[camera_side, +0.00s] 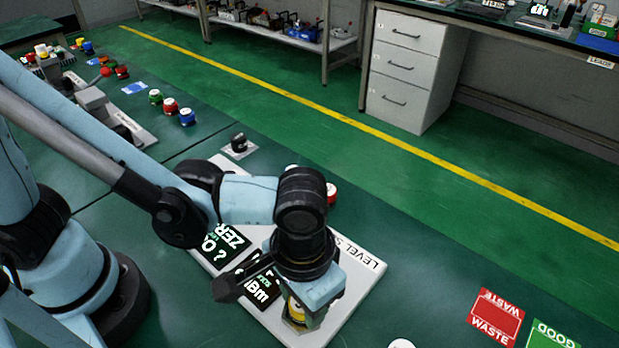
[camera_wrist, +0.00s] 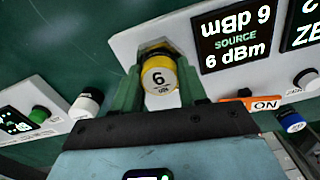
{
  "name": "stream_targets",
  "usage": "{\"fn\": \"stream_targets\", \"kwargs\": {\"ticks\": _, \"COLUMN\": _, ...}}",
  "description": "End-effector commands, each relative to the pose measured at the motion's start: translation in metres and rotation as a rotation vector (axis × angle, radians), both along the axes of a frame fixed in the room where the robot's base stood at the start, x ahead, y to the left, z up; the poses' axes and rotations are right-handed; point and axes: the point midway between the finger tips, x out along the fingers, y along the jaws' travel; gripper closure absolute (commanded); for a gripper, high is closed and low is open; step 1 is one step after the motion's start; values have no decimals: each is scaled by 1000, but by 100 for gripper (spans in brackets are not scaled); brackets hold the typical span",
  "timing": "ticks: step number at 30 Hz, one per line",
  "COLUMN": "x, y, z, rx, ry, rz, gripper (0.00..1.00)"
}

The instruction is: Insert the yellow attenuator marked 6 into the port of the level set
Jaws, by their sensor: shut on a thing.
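The yellow attenuator (camera_wrist: 160,80) marked 6 sits between the two green fingers of my gripper (camera_wrist: 158,92) in the wrist view, its white numbered end facing the camera. My gripper is shut on it. In the side view the yellow attenuator (camera_side: 296,312) shows below my gripper, over the near part of the white level set (camera_side: 352,285). The level set (camera_wrist: 180,30) lies behind the attenuator in the wrist view. The port is mostly hidden behind the attenuator, so I cannot tell whether it is seated. A level set display (camera_wrist: 236,38) reads 6 dBm SOURCE.
A red WASTE mat (camera_side: 495,317) and a green GOOD mat (camera_side: 548,338) lie at right. A white attenuator (camera_wrist: 86,101) and a device with a green knob (camera_wrist: 39,114) lie left in the wrist view. Several coloured attenuators (camera_side: 171,106) stand farther back.

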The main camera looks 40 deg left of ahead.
Motion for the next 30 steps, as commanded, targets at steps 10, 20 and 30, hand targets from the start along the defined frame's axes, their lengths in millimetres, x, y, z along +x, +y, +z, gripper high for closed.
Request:
{"fn": "stream_targets", "kwargs": {"ticks": 10, "x": 1, "y": -1, "z": -10, "rx": -8, "ry": -12, "rz": 0, "gripper": 44}}
{"fn": "stream_targets", "kwargs": {"ticks": 20, "x": 1, "y": -1, "z": 2, "rx": -7, "ry": -13, "rz": 0, "gripper": 33}}
{"fn": "stream_targets", "kwargs": {"ticks": 30, "x": 0, "y": 0, "z": 51, "rx": -6, "ry": -8, "rz": 0, "gripper": 33}}
